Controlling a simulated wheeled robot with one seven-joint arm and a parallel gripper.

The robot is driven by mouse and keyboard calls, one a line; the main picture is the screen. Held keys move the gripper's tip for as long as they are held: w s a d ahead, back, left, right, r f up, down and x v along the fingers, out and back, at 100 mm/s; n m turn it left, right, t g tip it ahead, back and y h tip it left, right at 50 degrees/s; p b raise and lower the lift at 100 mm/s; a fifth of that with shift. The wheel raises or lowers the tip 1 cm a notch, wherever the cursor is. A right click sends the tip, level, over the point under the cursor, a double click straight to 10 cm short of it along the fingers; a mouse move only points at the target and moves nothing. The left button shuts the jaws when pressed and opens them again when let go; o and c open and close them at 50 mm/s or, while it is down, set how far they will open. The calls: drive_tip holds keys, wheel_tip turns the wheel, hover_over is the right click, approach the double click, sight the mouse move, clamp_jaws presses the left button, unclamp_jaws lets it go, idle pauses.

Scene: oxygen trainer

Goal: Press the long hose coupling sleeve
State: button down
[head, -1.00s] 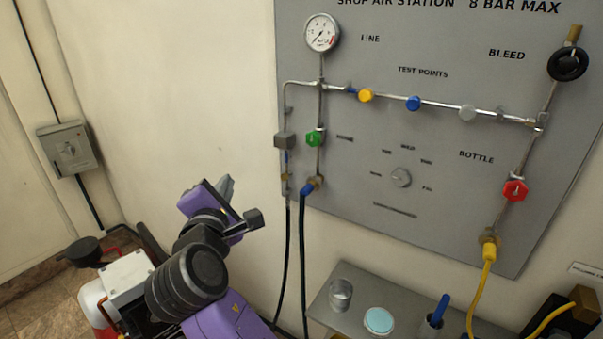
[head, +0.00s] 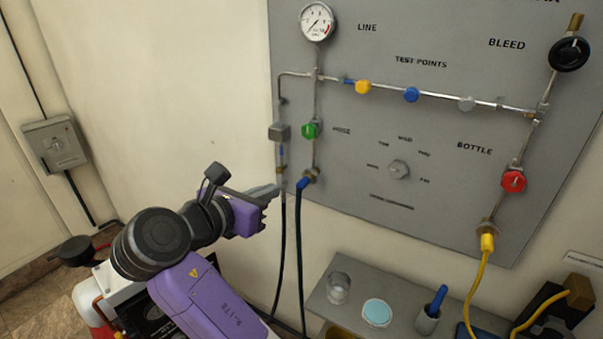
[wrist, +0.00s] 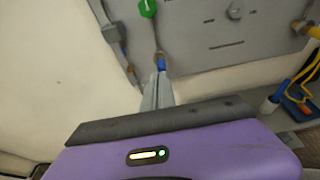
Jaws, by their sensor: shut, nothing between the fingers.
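Two dark hoses hang from couplings at the lower left of the grey panel. One has a blue sleeve (head: 302,184) below a brass fitting. The other coupling (head: 281,176), to its left, sits below a grey box. I cannot tell which hose is the long one. My gripper (head: 274,190) is shut and empty, its fingertips close to the left hose in the head view. In the wrist view the fingertips (wrist: 158,80) point up at the blue sleeve (wrist: 161,65), which shows just beyond them. Whether they touch anything is unclear.
The panel (head: 345,230) carries a gauge (head: 317,21), a green valve knob (head: 309,131) and a red one (head: 513,181). A shelf (head: 395,290) below holds a glass, a blue-topped disc and a cup. A yellow hose (head: 478,290) hangs at right.

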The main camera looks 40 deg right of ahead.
sight(303, 180)
drive_tip(key=shift+d, duration=0.1)
drive_tip(key=x, duration=0.4)
drive_tip(key=p+x, duration=0.1)
drive_tip(key=x, duration=0.7)
drive_tip(key=shift+d+r, duration=0.1)
drive_tip(key=shift+r, duration=0.15)
drive_tip(key=shift+w+d, duration=0.25)
drive_tip(key=shift+d, duration=0.55)
drive_tip(key=shift+p, duration=0.4)
